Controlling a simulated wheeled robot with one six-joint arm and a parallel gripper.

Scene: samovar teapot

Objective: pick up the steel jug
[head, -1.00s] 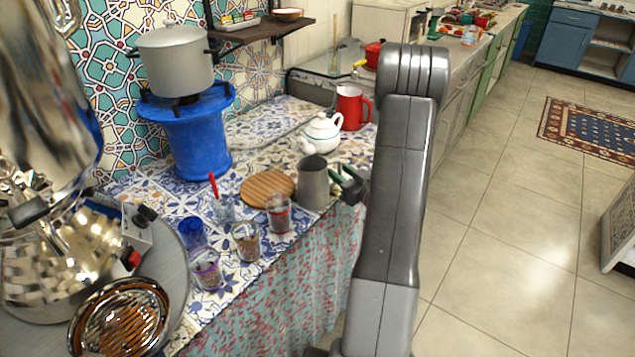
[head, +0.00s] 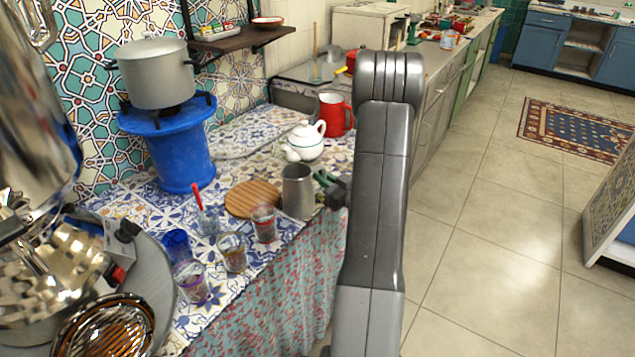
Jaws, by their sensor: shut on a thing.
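The steel jug (head: 297,192) is a grey metal cylinder standing upright near the front edge of the tiled counter (head: 262,166). My gripper (head: 322,184) reaches it from the right, at the jug's handle side. The gripper is shut on the jug; its fingers look dark green and partly overlap the handle area. I cannot tell whether the jug's base touches the counter. My arm hides the area to the right of the gripper.
A round wooden board (head: 252,199) and a glass (head: 264,223) are close left of the jug. A white teapot (head: 305,142) and a red mug (head: 335,114) stand behind it. More glasses (head: 232,252) are front left. A blue stand (head: 176,150) holds a pot (head: 153,73).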

